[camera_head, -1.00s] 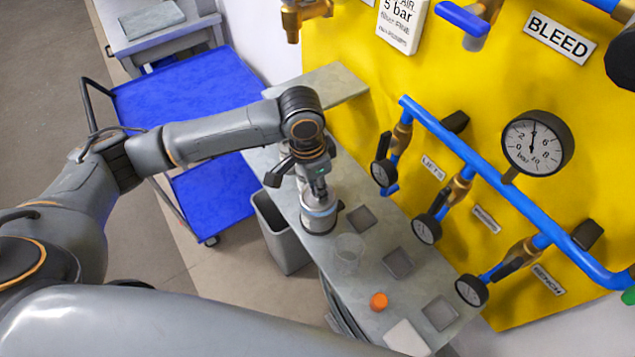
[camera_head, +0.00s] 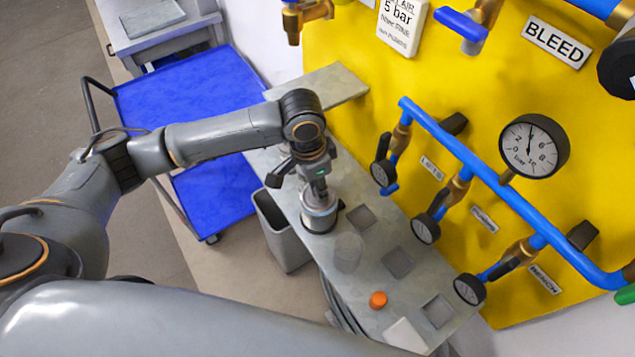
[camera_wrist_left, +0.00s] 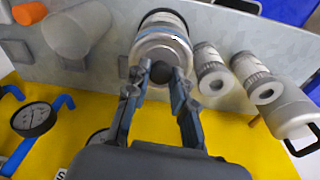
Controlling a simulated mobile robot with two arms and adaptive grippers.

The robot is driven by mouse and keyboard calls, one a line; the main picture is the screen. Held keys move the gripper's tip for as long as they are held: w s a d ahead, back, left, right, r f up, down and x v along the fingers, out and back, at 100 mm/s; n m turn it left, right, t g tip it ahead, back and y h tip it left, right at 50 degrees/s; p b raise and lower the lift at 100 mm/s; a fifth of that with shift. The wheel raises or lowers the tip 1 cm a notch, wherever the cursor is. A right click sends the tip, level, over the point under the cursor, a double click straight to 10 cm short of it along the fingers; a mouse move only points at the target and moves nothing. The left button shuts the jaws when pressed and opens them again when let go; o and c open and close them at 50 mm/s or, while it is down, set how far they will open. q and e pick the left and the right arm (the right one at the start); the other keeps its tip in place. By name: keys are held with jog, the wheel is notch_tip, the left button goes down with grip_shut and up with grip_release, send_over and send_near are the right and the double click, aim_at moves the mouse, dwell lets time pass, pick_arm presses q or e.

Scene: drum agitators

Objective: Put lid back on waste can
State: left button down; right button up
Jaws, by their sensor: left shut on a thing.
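The waste can (camera_head: 320,220) is a small metal can standing on the grey bench. It also shows in the left wrist view (camera_wrist_left: 163,20). Its round metal lid (camera_wrist_left: 160,46) has a dark knob (camera_wrist_left: 161,72) and is lined up with the can's mouth. Whether a thin gap is left between lid and rim I cannot tell. My left gripper (camera_wrist_left: 160,80) is shut on the lid's knob. In the head view the left gripper (camera_head: 317,190) comes down from above onto the can. My right gripper is not in view.
A clear cup (camera_head: 348,252), an orange cap (camera_head: 378,300) and square recesses (camera_head: 398,263) lie along the bench. Two pale jars (camera_wrist_left: 212,76) stand beside the can. A grey bin (camera_head: 282,238) and blue cart (camera_head: 185,95) are left; yellow panel with pipes and gauges (camera_head: 533,146) right.

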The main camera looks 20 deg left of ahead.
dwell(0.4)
pick_arm(q)
jog(key=c, duration=1.1)
grip_release()
jog(key=shift+o, duration=0.4)
jog(key=o, duration=0.4)
jog(key=shift+o, duration=0.2)
jog(key=shift+r, duration=0.15)
notch_tip(320, 180, up, 5)
jog(key=p, duration=0.6)
jog(key=shift+r, duration=0.85)
